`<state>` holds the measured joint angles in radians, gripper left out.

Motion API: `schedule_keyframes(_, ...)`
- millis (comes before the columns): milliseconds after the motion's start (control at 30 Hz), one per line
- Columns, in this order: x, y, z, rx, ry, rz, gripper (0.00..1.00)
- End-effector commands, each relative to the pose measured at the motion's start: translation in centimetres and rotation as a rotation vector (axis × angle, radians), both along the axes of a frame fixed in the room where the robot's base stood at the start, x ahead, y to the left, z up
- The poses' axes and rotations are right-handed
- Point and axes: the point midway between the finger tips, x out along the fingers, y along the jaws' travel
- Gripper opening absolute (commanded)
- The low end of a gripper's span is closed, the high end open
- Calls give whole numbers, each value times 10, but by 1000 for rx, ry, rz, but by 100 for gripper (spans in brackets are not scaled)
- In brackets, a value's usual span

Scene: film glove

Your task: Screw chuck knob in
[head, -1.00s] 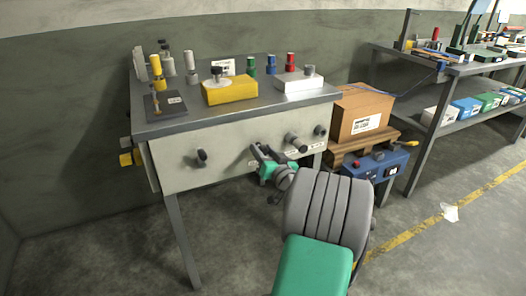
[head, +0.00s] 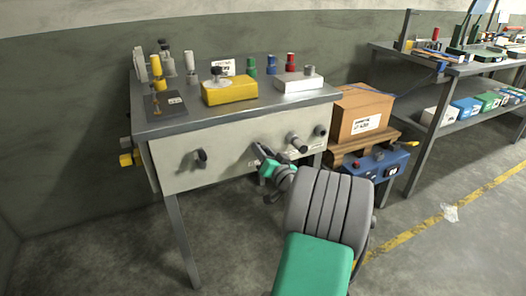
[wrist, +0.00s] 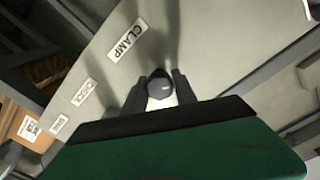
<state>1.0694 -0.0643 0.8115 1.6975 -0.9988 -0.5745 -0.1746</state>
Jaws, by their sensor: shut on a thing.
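My gripper (head: 263,156) is at the front panel (head: 225,160) of the grey bench, between the left knob and the right-hand knobs. In the wrist view its two dark fingers are shut on a dark grey knob (wrist: 159,86), seen end-on between them. A label reading CLAMP (wrist: 127,38) is on the panel near the held knob. The fingers hide the knob's sides and base, so how deep it sits cannot be told. The head view hides the held knob behind my gripper.
Other knobs stick out of the panel: one at the left (head: 201,157), a longer one (head: 297,143) and one at the right end (head: 320,131). The benchtop holds a yellow block (head: 230,92) and a white block (head: 299,82). A cardboard box (head: 362,115) stands right of the bench.

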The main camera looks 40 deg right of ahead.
Motion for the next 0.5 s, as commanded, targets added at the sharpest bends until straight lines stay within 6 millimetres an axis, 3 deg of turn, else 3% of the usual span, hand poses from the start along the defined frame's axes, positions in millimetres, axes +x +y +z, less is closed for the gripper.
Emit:
schedule_keyframes(133,0,0,0,-1,2,0,0)
schedule_keyframes(167,0,0,0,-1,2,0,35)
schedule_keyframes(400,0,0,0,-2,1,0,55)
schedule_keyframes(500,0,0,0,-3,1,0,55)
